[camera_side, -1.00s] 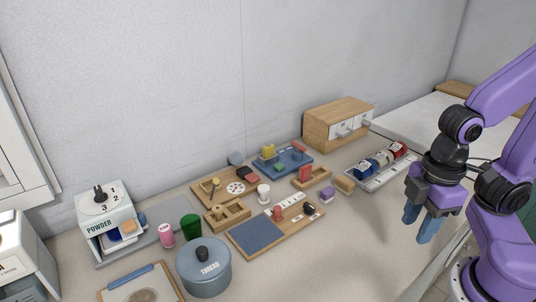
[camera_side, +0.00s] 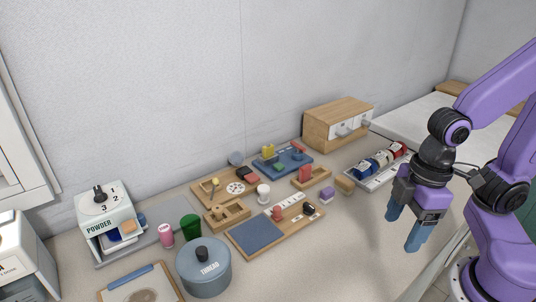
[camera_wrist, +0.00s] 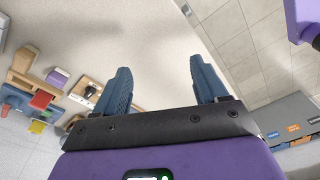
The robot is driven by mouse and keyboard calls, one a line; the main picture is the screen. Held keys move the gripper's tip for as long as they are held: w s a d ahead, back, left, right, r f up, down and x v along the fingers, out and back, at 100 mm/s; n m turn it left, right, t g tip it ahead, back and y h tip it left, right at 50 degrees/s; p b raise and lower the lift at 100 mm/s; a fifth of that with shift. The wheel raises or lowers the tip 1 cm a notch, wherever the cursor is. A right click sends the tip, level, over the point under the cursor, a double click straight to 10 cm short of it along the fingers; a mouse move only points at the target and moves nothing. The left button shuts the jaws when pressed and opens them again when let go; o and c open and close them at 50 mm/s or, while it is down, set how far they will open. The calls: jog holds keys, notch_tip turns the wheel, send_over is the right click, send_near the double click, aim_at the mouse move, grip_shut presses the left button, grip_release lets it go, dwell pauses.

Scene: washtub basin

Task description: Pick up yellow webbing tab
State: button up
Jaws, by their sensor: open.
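A yellow piece (camera_side: 267,151), which looks like the yellow webbing tab, stands on the blue tray (camera_side: 291,168) near the back wall. A small yellow patch (camera_wrist: 37,127) also shows at the left edge of the wrist view, by the blue tray (camera_wrist: 14,101); its shape is too small to make out. My gripper (camera_side: 403,231) is at the right of the side view, fingers pointing down, well apart from the yellow piece. Its two blue fingers are open with nothing between them, as the wrist view (camera_wrist: 160,70) also shows.
A wooden drawer box (camera_side: 338,125) stands behind the tray. A grey rack (camera_side: 376,171) of rolls lies between tray and gripper. A purple block (camera_side: 327,194) and a board with a blue pad (camera_side: 256,236) lie in front. The counter below my gripper is clear.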

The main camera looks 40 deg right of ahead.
jog(key=w+a+f+m+t+y, duration=0.25)
jog(key=w+a, duration=0.25)
jog(key=w, duration=0.4)
jog(key=m+t+h, duration=0.4)
jog(key=m+t, duration=0.6)
jog(key=t, duration=0.1)
send_near(270, 147)
jog(key=shift+n, duration=0.25)
jog(key=shift+a+x, duration=0.15)
jog(key=shift+x, duration=1.35)
jog(key=shift+a+x, duration=0.15)
jog(key=shift+x, duration=1.3)
jog(key=shift+d+x, duration=0.1)
jog(key=shift+x, duration=1.2)
jog(key=shift+d+x, duration=0.15)
jog(key=shift+x, duration=1.2)
jog(key=c, duration=1)
